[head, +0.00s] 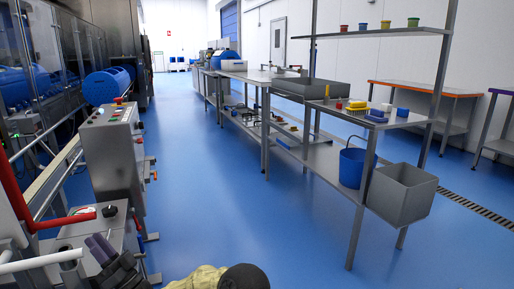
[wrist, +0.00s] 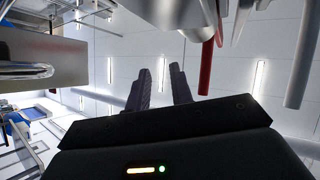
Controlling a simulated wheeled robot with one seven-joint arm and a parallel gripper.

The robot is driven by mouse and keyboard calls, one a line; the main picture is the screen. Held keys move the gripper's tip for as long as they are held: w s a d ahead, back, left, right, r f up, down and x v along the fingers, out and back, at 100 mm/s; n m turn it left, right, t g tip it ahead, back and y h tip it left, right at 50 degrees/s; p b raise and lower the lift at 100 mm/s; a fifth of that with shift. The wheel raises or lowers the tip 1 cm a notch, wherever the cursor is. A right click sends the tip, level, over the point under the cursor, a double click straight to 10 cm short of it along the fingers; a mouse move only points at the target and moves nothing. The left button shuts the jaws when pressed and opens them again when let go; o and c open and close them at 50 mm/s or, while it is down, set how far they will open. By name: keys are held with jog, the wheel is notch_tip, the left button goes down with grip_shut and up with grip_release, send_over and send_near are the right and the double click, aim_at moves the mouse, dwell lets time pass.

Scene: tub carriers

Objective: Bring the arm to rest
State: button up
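My gripper (head: 103,246) is at the lower left of the head view, close beside the machine with the red and white pipes. In the wrist view its two dark ribbed fingers (wrist: 160,82) point up toward the ceiling lights. There is a clear gap between the fingers and nothing is held in it. A red pipe (wrist: 206,66) and pale machine parts show just beyond and to the right of the fingers in the wrist view.
A grey control box (head: 112,150) and a red pipe (head: 68,221) crowd the left side. A steel bench (head: 330,155) with a blue bucket (head: 352,168) and grey bin (head: 402,194) stands right. The blue floor (head: 220,200) between is clear.

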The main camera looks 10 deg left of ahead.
jog(key=w+d+n+h+p, duration=0.1)
jog(key=w+d+h+p, duration=0.2)
jog(key=w+d+h, duration=0.55)
jog(key=w+d+f+m+t+h+p, duration=0.15)
jog(key=d+h, duration=0.45)
jog(key=d, duration=0.6)
jog(key=w+d+f+m+h+p, duration=0.15)
jog(key=d+h, duration=0.35)
jog(key=d, duration=0.7)
jog(key=s+d+m+g+h+p, duration=0.1)
jog(key=s+d+h, duration=0.25)
jog(key=d, duration=0.55)
jog(key=s+d+m+g+h+p, duration=0.1)
jog(key=s+d+m+g+h, duration=0.1)
jog(key=s+d, duration=0.5)
jog(key=s+d+m+g+h+p, duration=0.1)
jog(key=s+d+m+g+h, duration=0.2)
jog(key=s+d, duration=0.9)
notch_tip(320, 180, up, 38)
jog(key=y+p, duration=0.1)
jog(key=p, duration=3.7)
jog(key=shift+w, duration=0.15)
jog(key=shift+g, duration=0.25)
